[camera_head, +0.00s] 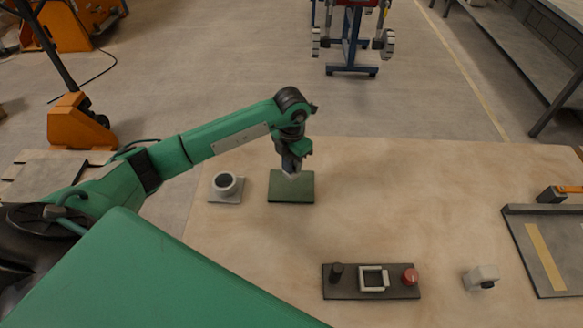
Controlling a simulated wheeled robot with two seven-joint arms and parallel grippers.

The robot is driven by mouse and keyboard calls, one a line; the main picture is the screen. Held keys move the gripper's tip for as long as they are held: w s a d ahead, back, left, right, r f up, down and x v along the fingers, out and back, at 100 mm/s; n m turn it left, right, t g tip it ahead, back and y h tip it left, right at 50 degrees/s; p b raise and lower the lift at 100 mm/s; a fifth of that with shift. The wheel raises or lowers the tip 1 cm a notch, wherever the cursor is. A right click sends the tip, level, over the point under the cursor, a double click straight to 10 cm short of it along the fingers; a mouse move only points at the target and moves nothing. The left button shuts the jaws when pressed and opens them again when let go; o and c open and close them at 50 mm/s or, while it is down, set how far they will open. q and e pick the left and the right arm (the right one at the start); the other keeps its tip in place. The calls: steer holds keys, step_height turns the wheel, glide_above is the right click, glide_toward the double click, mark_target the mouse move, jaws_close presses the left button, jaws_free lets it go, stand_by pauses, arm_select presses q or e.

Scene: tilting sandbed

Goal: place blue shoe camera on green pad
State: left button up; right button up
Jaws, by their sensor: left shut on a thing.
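The green pad (277,192) lies flat on the table, left of its middle. My left gripper (291,174) points down over the pad's upper middle and is shut on a small pale grey thing. The gripper mostly hides this thing, so I cannot tell whether it is the blue shoe camera or whether it touches the pad. A small off-white camera (482,276) with a dark lens stands at the table's right front; I see no blue on it. My right gripper is not in view.
A white round cup-like piece on a grey plate (227,198) sits just left of the pad. A dark panel (400,292) with a black knob, white square frame and red knob lies in front. A dark-edged tray (519,242) is at the right. The table's middle is clear.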

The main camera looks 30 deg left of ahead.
mark_target(291, 171)
arm_select(q)
step_height(291, 171, down, 4)
steer(key=shift+r+p, duration=0.1)
steer(key=shift+p, duration=0.4)
steer(key=shift+f, duration=0.35)
steer(key=shift+f, duration=0.2)
steer(key=o, duration=1.1)
steer(key=shift+c, duration=0.2)
steer(key=shift+r, duration=0.1)
